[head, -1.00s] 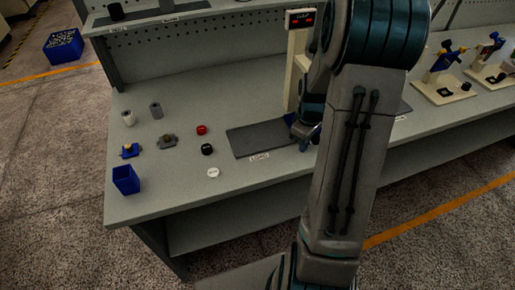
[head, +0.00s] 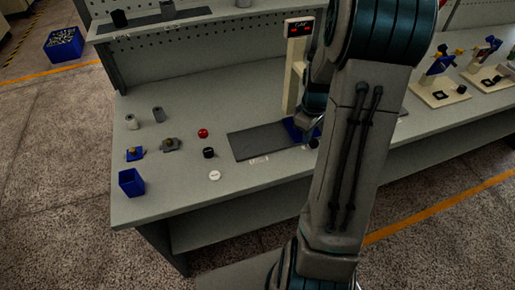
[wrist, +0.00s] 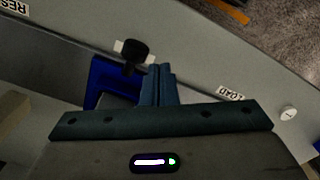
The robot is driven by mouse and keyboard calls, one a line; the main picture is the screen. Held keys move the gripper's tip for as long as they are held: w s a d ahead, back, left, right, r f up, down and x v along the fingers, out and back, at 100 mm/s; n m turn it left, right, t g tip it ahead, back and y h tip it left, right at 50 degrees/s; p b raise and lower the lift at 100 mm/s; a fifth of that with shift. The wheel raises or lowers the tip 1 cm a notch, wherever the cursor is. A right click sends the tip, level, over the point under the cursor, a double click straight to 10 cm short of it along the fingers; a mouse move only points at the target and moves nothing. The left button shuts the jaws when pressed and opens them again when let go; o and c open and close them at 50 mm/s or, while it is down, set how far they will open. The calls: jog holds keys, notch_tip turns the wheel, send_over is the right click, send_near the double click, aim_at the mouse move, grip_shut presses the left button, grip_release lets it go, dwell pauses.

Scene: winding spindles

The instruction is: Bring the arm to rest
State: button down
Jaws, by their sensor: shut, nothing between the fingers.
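My arm reaches across the workbench (head: 150,205) in the head view and hides part of it. My gripper (wrist: 160,85) is shut, its two fingers pressed together with nothing between them. In the head view its end shows only partly, left of my arm. A blue fixture (wrist: 100,82) with a black knob (wrist: 133,50) is beside and beyond the fingertips in the wrist view. In the head view the blue fixture (head: 292,129) is at the right end of a dark grey mat (head: 255,141), partly hidden by my arm. I cannot tell whether the gripper touches it.
A post with a red display (head: 299,28) stands behind the gripper. On the left are a blue bin (head: 131,182), a red ball-like piece (head: 203,133), a black cap (head: 208,153) and a white disc (head: 215,175). Stands with blue tops (head: 440,90) are at right.

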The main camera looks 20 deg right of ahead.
jog(key=shift+a+r+p, duration=0.2)
jog(key=shift+r+p, duration=0.1)
jog(key=shift+r, duration=0.55)
jog(key=s+a+r+m+t, duration=0.3)
jog(key=s+a+r+m, duration=0.3)
jog(key=s+a+r, duration=0.8)
jog(key=a+r, duration=0.1)
jog(key=a, duration=0.3)
jog(key=shift+s, duration=0.25)
jog(key=shift+a, duration=0.15)
